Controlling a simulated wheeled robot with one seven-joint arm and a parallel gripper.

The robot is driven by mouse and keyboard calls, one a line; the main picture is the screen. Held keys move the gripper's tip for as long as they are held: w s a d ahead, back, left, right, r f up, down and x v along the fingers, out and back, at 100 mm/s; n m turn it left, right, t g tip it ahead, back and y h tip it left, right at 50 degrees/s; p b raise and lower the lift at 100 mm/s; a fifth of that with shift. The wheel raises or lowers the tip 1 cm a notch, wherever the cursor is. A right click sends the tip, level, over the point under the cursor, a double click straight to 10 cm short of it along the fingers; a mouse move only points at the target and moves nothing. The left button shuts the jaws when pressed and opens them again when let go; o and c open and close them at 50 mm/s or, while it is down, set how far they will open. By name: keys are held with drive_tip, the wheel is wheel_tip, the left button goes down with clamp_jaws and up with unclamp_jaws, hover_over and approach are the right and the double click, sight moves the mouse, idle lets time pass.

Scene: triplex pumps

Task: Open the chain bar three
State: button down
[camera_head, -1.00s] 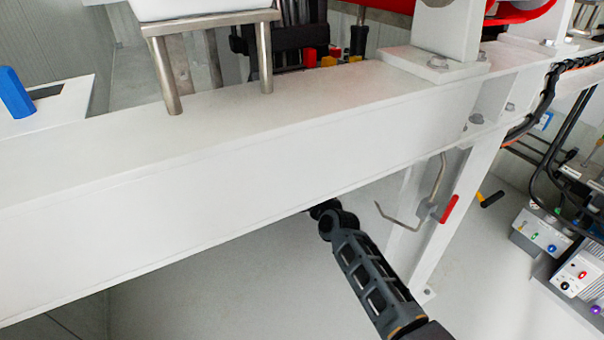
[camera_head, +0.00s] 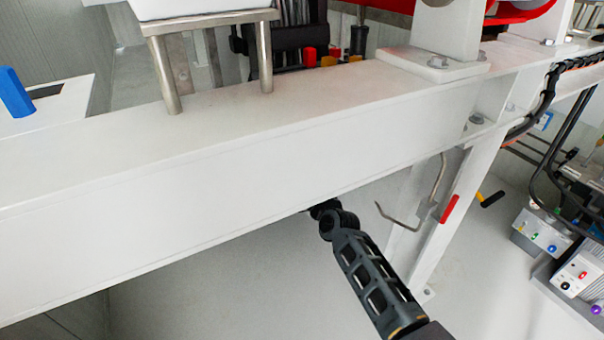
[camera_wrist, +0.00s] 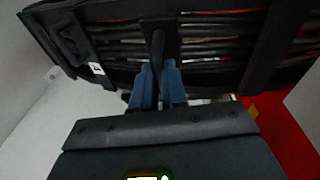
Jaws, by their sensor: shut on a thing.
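In the wrist view, the blue fingers of my gripper (camera_wrist: 158,86) are shut on a thin black upright bar (camera_wrist: 157,52). This bar stands at the front of a black frame (camera_wrist: 105,70) that holds several dark chain-like strands. Which numbered chain bar this is, I cannot tell. In the head view, part of a black rack (camera_head: 300,38) shows behind the white beam. My arm passes under the beam, and my gripper is hidden there.
A long white beam (camera_head: 200,160) crosses in front of my arm. A white leg (camera_head: 440,220) with a bent metal rod (camera_head: 400,220) and red grip stands right. Grey boxes with coloured knobs (camera_head: 575,275) stand further right. A red surface (camera_wrist: 285,140) lies right in the wrist view.

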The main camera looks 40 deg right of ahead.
drive_tip(key=shift+s+d+f+b, duration=0.15)
drive_tip(key=shift+f+b, duration=0.1)
drive_tip(key=shift+b, duration=0.45)
drive_tip(key=s+d+n+y+b, duration=0.7)
drive_tip(key=y+b, duration=0.6)
drive_tip(key=b, duration=0.5)
drive_tip(key=shift+s+d+f+n, duration=0.2)
drive_tip(key=shift+s+n, duration=0.35)
drive_tip(key=shift+n, duration=0.85)
drive_tip(key=c, duration=1.2)
unclamp_jaws()
drive_tip(key=shift+o, duration=0.2)
